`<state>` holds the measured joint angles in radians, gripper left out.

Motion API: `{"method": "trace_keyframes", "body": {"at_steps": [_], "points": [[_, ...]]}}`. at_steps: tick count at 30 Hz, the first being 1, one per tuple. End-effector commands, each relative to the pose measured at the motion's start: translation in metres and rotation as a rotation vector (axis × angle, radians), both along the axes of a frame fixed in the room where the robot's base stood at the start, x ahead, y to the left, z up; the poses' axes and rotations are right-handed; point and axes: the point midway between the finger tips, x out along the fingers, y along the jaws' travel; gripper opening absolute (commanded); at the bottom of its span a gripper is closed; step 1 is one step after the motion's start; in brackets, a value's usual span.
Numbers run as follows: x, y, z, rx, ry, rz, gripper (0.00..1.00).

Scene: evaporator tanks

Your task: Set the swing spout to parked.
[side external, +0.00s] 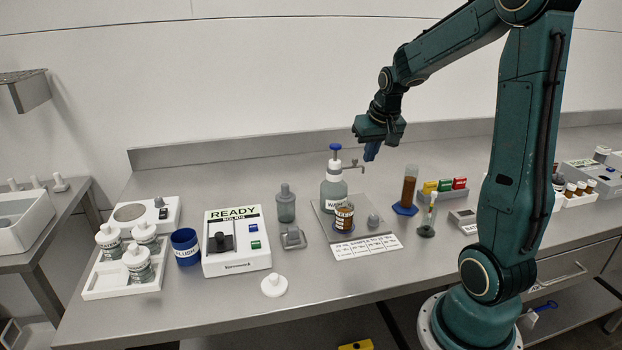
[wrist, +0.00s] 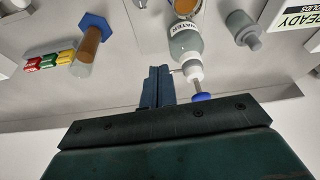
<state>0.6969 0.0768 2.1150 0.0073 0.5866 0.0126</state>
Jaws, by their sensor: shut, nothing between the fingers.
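The swing spout (side external: 355,165) is a thin grey arm at the neck of a dispenser bottle (side external: 334,192) with a white collar and blue top knob. In the side view it points right, towards my gripper. My gripper (side external: 371,155) is shut and empty, just right of and slightly above the spout's outer end. In the wrist view the blue fingers (wrist: 158,72) lie beside the bottle (wrist: 187,45), and the spout (wrist: 178,71) shows as a short thin piece between them. I cannot tell whether the fingers touch it.
A labelled amber jar (side external: 344,218) stands in front of the bottle. A brown-filled cylinder (side external: 409,187) on a blue base stands to the right. A grey squeeze bottle (side external: 286,204) and the READY device (side external: 236,255) are to the left. The bench behind the bottle looks clear.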

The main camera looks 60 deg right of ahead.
Motion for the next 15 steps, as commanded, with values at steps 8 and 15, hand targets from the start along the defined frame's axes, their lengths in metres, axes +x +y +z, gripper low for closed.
{"method": "trace_keyframes", "body": {"at_steps": [8, 15], "points": [[-0.012, 0.008, 0.04, -0.003, -0.003, 0.0, 0.0], [-0.017, 0.013, 0.057, -0.001, -0.001, 0.0, 0.0]]}}
